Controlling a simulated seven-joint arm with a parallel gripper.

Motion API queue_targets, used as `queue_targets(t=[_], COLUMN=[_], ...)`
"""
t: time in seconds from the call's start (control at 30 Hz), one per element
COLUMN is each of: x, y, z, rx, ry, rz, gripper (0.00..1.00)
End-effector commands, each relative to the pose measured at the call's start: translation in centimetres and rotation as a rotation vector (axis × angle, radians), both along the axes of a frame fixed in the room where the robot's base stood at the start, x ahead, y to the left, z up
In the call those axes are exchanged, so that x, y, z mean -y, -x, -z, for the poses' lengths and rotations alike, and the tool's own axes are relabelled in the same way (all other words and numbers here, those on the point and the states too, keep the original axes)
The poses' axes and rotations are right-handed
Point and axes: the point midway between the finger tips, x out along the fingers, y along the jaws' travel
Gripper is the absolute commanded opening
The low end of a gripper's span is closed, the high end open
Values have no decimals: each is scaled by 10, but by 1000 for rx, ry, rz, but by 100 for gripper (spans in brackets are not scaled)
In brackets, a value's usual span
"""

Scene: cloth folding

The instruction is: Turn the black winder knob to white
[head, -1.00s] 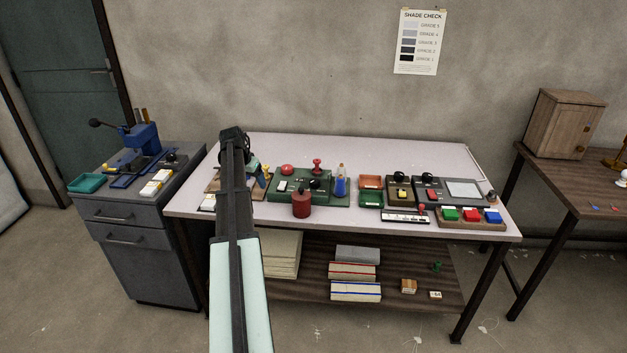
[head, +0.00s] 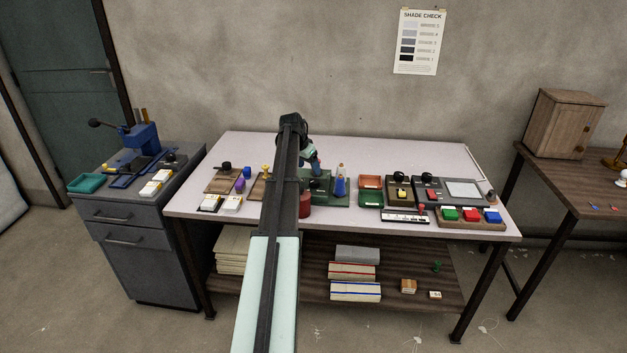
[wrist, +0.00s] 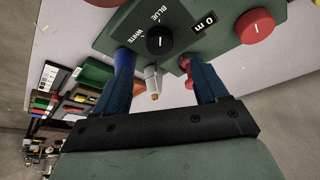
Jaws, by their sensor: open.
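The green winder box (wrist: 125,30) fills the top of the wrist view; in the head view its front part (head: 325,201) shows beside my arm. Its black knob (wrist: 160,40) has a white line on its face, beside the printed words BLUE and WHITE.
A red round knob (wrist: 256,27) and a "0 m" counter (wrist: 204,22) sit on the box. A pale cone with an orange tip (wrist: 152,80) and a red piece (wrist: 186,68) stand near the fingers.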

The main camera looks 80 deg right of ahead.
Motion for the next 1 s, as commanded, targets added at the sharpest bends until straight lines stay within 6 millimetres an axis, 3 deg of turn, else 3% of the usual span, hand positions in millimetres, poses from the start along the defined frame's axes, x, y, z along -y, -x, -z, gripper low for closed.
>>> queue_targets(t=[0.23, 0.5, 1.0], x=[15, 25, 27], y=[10, 16, 18], z=[41, 70, 78], rx=[0, 1, 0], ry=[-2, -1, 0], rz=[0, 0, 0], gripper=[73, 73, 70])
